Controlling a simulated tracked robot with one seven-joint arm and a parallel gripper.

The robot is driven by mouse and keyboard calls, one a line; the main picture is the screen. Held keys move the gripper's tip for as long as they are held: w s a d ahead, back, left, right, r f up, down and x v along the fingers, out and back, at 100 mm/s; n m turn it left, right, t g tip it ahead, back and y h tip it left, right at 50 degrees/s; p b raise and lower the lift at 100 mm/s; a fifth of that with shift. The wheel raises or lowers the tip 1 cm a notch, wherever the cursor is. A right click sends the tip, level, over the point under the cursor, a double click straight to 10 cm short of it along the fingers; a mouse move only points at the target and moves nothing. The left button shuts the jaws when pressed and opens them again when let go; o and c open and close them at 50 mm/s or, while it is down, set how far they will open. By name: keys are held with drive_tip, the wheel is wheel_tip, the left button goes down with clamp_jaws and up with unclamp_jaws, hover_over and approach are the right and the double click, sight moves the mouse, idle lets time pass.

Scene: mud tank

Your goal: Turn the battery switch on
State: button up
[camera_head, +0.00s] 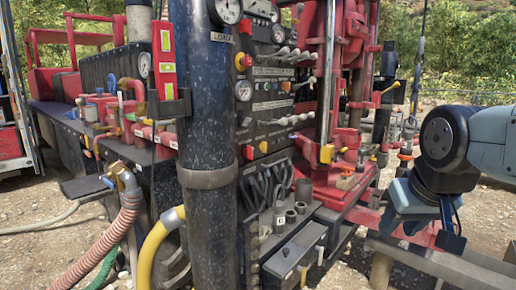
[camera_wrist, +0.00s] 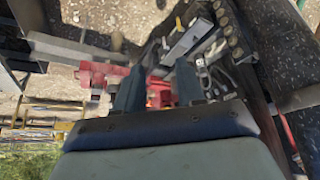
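The black control panel (camera_head: 270,95) stands in the middle of the head view, with levers, gauges and small coloured knobs. I cannot tell which control is the battery switch. My gripper (camera_head: 425,222) hangs at the right of the head view, well apart from the panel. In the wrist view my gripper (camera_wrist: 158,82) has its two dark fingers apart, with nothing seen between them.
A thick dark pipe (camera_head: 206,110) stands in front of the panel's left edge. Red drill-rig parts (camera_head: 335,185) stand between the panel and my arm. A grey box (camera_head: 290,250) juts out below the panel. A yellow hose (camera_head: 155,245) and gravel ground lie at the left.

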drive_tip(key=shift+w+a, duration=0.15)
drive_tip(key=shift+w, duration=0.15)
drive_tip(key=n+t+y, duration=0.2)
drive_tip(key=n+y, duration=0.9)
approach(252, 149)
drive_tip(key=shift+t, duration=0.3)
drive_tip(key=x, duration=0.9)
drive_tip(key=shift+w+a+f, duration=0.1)
drive_tip(key=shift+a+f, duration=0.15)
drive_tip(key=shift+f, duration=0.1)
